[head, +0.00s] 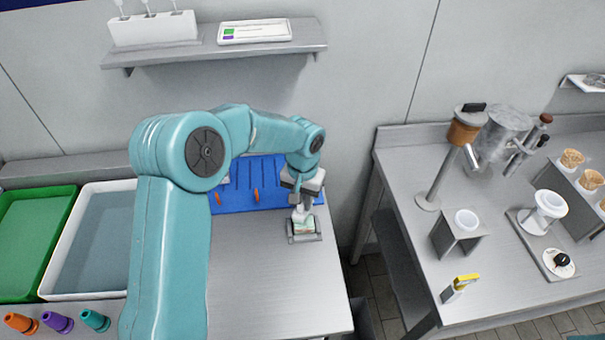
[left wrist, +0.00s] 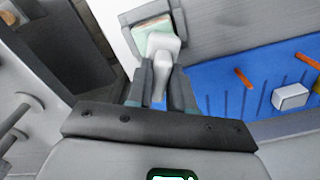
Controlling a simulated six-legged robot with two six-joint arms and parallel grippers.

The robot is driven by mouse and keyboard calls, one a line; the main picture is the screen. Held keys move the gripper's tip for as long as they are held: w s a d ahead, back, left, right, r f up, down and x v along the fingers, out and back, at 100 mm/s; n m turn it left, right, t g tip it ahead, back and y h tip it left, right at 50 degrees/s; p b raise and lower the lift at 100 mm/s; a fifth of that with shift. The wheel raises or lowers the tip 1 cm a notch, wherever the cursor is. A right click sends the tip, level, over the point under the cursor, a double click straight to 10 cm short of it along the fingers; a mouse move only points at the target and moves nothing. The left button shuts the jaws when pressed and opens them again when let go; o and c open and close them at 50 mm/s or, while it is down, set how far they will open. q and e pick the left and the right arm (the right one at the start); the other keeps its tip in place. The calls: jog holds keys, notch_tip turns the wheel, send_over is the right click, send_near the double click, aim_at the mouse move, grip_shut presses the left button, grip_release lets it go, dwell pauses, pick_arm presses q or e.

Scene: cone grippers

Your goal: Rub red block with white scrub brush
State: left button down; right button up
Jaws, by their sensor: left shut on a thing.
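My left gripper (head: 302,209) reaches over the left bench and is shut on a white handled thing, which looks like the white scrub brush (left wrist: 163,47). Its handle stands between my fingers (left wrist: 160,84) in the left wrist view. Its far end is over a small grey metal tray (head: 305,238), where a pale green and tan piece (head: 304,226) shows. I cannot tell whether the brush touches that piece. No clearly red block shows; the gripper and brush hide part of the tray. My right gripper is out of view.
A blue mat (head: 237,200) with orange pegs lies behind the tray. A white block (left wrist: 290,96) is on it. Green (head: 35,235) and white (head: 65,278) bins stand left. A gap separates the bench from the coffee table (head: 400,160).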

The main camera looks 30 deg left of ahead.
pick_arm(q)
jog(key=shift+w+r, duration=0.1)
jog(key=shift+r, duration=0.4)
jog(key=r, duration=0.1)
jog(key=r+p, duration=0.1)
jog(key=shift+s+d+r, duration=0.2)
jog(key=shift+s+r, duration=0.1)
jog(key=shift+s, duration=0.1)
jog(key=shift+w+a+r+p, duration=0.1)
jog(key=shift+w+r+p, duration=0.1)
jog(key=shift+r+p, duration=0.25)
jog(key=shift+w+a+r+p, duration=0.1)
jog(key=shift+w+r+p, duration=0.05)
jog(key=shift+r+p, duration=0.3)
jog(key=shift+s+d+r, duration=0.1)
jog(key=shift+s+r, duration=0.1)
jog(key=shift+r, duration=0.4)
jog(key=shift+s+d+r, duration=0.1)
jog(key=shift+s+r, duration=0.05)
jog(key=shift+r, duration=0.45)
jog(key=shift+w+r, duration=0.1)
jog(key=shift+r, duration=0.05)
jog(key=shift+w+a, duration=0.1)
jog(key=shift+w, duration=0.15)
jog(key=shift+s+r, duration=0.1)
jog(key=shift+s, duration=0.2)
